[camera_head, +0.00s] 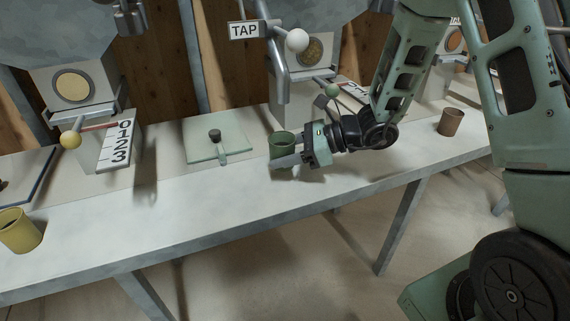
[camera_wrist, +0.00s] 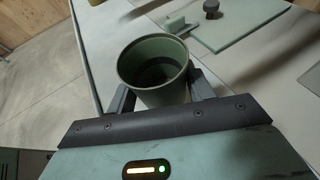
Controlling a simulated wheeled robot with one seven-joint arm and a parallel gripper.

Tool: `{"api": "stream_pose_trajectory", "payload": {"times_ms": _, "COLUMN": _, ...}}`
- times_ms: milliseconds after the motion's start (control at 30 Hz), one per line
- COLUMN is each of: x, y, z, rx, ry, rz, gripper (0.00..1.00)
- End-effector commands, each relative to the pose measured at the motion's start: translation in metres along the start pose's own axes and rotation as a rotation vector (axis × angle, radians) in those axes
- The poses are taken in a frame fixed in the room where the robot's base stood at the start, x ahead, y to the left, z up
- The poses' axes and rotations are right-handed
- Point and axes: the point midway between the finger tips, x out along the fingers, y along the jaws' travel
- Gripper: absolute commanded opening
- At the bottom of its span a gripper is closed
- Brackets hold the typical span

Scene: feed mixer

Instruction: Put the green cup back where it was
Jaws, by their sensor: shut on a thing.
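The green cup (camera_head: 281,146) is upright at the front part of the white table, below the TAP sign. My gripper (camera_head: 284,160) reaches it from the right and is shut on it. In the wrist view the green cup (camera_wrist: 153,72) stands between the two fingers of my gripper (camera_wrist: 158,92), with its open top toward the camera. Its inside looks dark toward the bottom. I cannot tell whether its base touches the table.
A green plate with a dark knob (camera_head: 215,138) lies left of the cup. A yellow cup (camera_head: 19,231) stands at the far left and a brown cup (camera_head: 450,122) at the right. The table front (camera_head: 190,205) is clear.

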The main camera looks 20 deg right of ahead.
Motion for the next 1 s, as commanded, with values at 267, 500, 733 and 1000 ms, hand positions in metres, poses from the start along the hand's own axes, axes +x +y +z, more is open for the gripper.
{"api": "stream_pose_trajectory", "payload": {"times_ms": 267, "x": 0.011, "y": 0.001, "z": -0.033, "rx": 0.003, "ry": 0.003, "rz": -0.001, "gripper": 0.29}}
{"api": "stream_pose_trajectory", "payload": {"times_ms": 500, "x": 0.011, "y": 0.0, "z": -0.034, "rx": 0.003, "ry": 0.003, "rz": -0.002, "gripper": 0.29}}
{"api": "stream_pose_trajectory", "payload": {"times_ms": 733, "x": 0.011, "y": 0.0, "z": -0.035, "rx": 0.003, "ry": 0.003, "rz": -0.002, "gripper": 0.74}}
{"api": "stream_pose_trajectory", "payload": {"times_ms": 1000, "x": 0.01, "y": 0.0, "z": -0.031, "rx": 0.002, "ry": 0.003, "rz": -0.002, "gripper": 0.74}}
